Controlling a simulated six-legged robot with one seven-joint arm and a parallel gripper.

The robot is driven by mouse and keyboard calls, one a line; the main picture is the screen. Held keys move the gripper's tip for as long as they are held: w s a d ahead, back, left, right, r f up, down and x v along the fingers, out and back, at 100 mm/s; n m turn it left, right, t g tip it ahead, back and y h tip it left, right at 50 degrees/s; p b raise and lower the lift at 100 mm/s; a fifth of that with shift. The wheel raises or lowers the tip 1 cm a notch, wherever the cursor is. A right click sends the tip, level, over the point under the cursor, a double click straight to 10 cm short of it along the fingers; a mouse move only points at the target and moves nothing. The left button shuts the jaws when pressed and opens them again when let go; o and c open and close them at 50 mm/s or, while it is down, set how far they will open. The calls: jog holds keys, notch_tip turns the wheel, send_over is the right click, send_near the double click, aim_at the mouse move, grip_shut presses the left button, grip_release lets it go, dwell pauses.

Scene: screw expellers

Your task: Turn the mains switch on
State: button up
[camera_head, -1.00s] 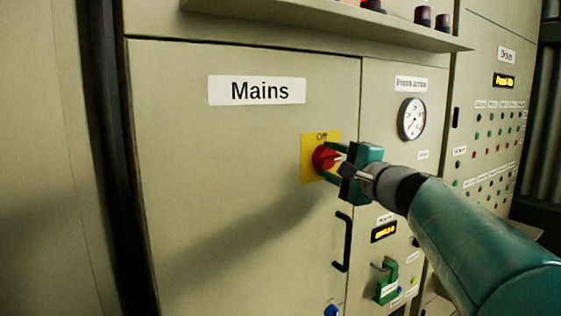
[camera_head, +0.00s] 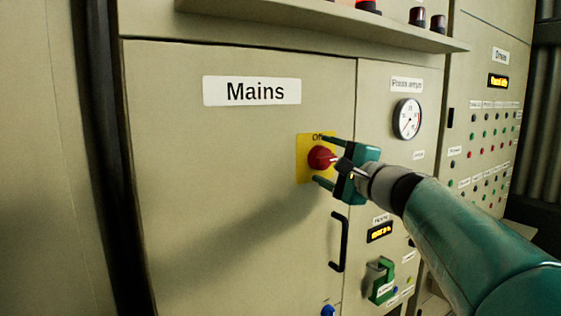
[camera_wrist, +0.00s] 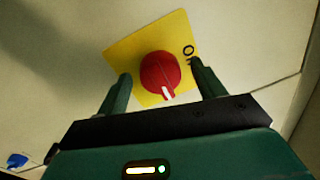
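The mains switch is a red round knob (camera_head: 319,158) with a white pointer mark, on a yellow plate (camera_head: 304,173) under the "Mains" label. The plate reads "Off" at its top, and the pointer faces right, about a quarter turn from that word. My gripper (camera_head: 320,160) is open, with one finger above and one below the knob. In the wrist view the knob (camera_wrist: 159,71) sits between the spread fingers, with a visible gap on each side. There the pointer faces down toward my gripper's palm, and the plate's lettering is partly hidden by the right finger.
A black door handle (camera_head: 339,242) is below the gripper. A round gauge (camera_head: 407,119) and a green lever switch (camera_head: 381,282) are on the panel to the right. A ledge (camera_head: 330,22) with red lamps juts out above. The cabinet door left of the knob is flat and clear.

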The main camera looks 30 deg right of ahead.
jog(key=shift+s, duration=0.1)
jog(key=s+f, duration=0.1)
jog(key=s, duration=1.2)
jog(key=shift+s+d, duration=0.2)
jog(key=shift+s, duration=0.1)
jog(key=shift+f, duration=0.1)
